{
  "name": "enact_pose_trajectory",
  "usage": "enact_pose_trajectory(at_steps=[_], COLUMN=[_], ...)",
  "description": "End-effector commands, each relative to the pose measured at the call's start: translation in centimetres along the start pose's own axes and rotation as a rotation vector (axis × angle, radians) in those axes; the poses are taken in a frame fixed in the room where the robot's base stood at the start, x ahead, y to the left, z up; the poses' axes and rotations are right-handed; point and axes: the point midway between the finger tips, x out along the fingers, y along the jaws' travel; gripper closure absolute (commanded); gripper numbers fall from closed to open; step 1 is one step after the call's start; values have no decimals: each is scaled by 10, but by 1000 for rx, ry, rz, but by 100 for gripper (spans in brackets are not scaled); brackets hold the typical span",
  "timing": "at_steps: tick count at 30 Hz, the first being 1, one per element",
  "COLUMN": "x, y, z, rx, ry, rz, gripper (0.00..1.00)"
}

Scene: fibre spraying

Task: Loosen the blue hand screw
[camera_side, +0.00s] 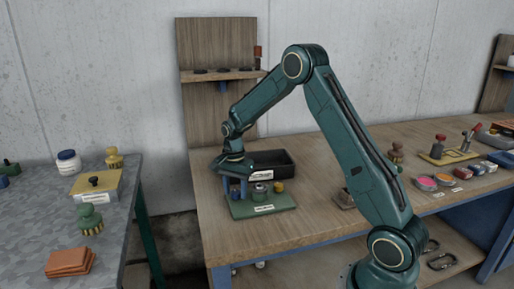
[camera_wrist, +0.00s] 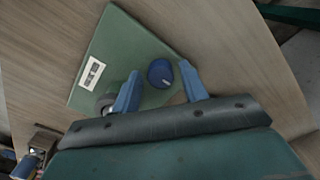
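The blue hand screw (camera_wrist: 160,73) is a round knob with a pale mark on top, on a green plate (camera_wrist: 120,50) with a white label. In the wrist view the knob lies between the two blue fingertips of my gripper (camera_wrist: 159,68), with a gap visible on each side. My gripper is open and holds nothing. In the side view my gripper (camera_side: 235,190) points down over the left part of the green plate (camera_side: 285,204). The blue screw cannot be told apart from the blue fingers there.
A black bin (camera_side: 272,160) stands behind. A wooden panel with a shelf (camera_side: 222,75) rises at the back. The wooden tabletop (camera_side: 310,220) in front is clear.

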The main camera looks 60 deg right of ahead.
Motion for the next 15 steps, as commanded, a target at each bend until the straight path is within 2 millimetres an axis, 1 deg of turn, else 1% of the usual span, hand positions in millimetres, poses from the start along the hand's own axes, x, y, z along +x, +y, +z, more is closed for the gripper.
enact_pose_trajectory(at_steps=[1, 3, 5, 6, 15], x=[0, 0, 0, 0, 0], y=[0, 0, 0, 0, 0], z=[0, 0, 0, 0, 0], rx=[0, 0, 0, 0, -25], ry=[0, 0, 0, 0, 0], rz=[0, 0, 0, 0, 1], gripper=[68, 81, 93, 95, 94])
